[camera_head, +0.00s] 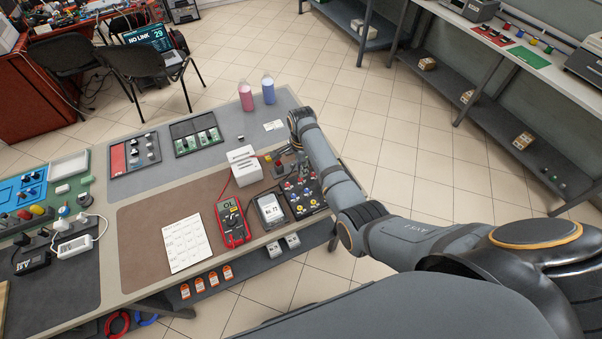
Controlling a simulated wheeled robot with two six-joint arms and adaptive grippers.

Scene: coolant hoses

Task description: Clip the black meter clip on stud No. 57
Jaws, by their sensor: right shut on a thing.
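My right arm reaches in from the right, over the table's far right part. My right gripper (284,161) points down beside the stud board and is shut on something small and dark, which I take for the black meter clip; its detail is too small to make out. The dark stud board (303,198) carries several red, yellow, blue and black studs; their numbers are unreadable. A red multimeter (232,222) reading "OL" lies left of it. Between them is a dark device with a pale screen (269,208). My left gripper is not in view.
A white block (244,165) stands just left of the gripper, with a red lead near it. Pink (246,97) and blue (268,91) bottles stand at the back edge. A white printed sheet (186,243) lies left of the multimeter. The brown mat's left part is clear.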

